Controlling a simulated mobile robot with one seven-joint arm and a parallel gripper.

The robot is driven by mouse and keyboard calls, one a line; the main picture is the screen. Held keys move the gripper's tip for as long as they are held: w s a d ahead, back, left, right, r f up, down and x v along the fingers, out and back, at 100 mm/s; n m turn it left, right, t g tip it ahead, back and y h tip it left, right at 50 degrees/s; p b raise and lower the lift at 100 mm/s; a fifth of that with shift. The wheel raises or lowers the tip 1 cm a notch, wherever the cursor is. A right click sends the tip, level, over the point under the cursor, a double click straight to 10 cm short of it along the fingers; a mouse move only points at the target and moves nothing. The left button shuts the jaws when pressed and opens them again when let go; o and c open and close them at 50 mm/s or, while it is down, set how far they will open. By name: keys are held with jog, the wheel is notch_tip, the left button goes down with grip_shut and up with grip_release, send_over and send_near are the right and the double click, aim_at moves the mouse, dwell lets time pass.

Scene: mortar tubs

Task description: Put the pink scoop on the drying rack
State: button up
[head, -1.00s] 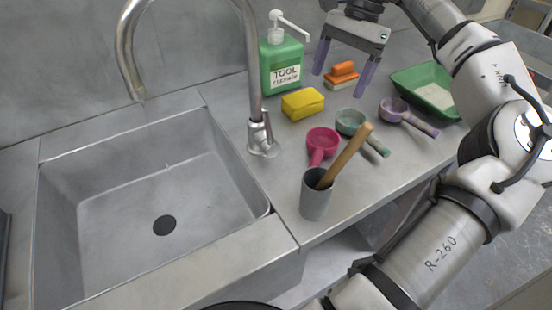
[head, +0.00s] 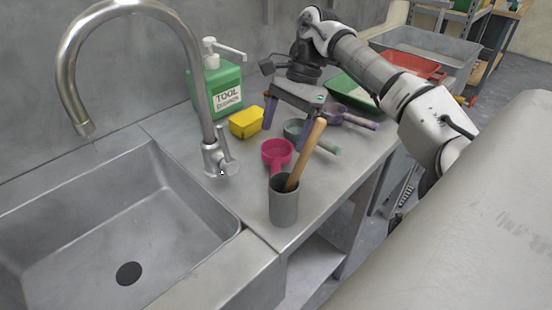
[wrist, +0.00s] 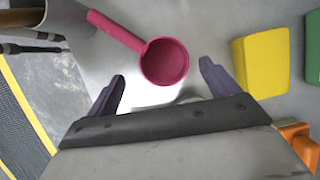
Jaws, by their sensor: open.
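The pink scoop (head: 277,152) lies on the metal counter with its round bowl toward the back. Its handle runs toward the grey cup (head: 284,205), which hides the handle's end in the head view. In the wrist view the pink scoop (wrist: 164,61) shows its open bowl between and just beyond the fingertips, with its handle pointing up-left. My gripper (head: 287,127) is open and empty above the counter, just behind and right of the pink bowl; its purple fingers also show in the wrist view (wrist: 162,72). I cannot make out a drying rack in any view.
A wooden handle (head: 306,152) stands in the grey cup. A green-grey scoop (head: 294,129) and a purple scoop (head: 358,119) lie close by. A yellow sponge (head: 246,122), green bottle (head: 228,88) and tap (head: 208,158) stand left. The sink (head: 90,225) is empty.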

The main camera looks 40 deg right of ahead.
aim_at(275, 150)
jog(key=shift+a+x, duration=0.15)
jog(key=shift+x, duration=1.25)
jog(key=shift+a+x, duration=0.1)
jog(key=shift+x, duration=1.3)
jog(key=shift+w+r, duration=0.15)
jog(key=shift+w, duration=0.05)
jog(key=shift+c, duration=0.5)
jog(key=c, duration=1.1)
jog(key=shift+c, duration=0.2)
jog(key=shift+d+r, duration=0.1)
jog(key=shift+d+r, duration=0.4)
jog(key=d+r+p, duration=0.2)
jog(key=d+r, duration=0.5)
jog(key=d, duration=0.6)
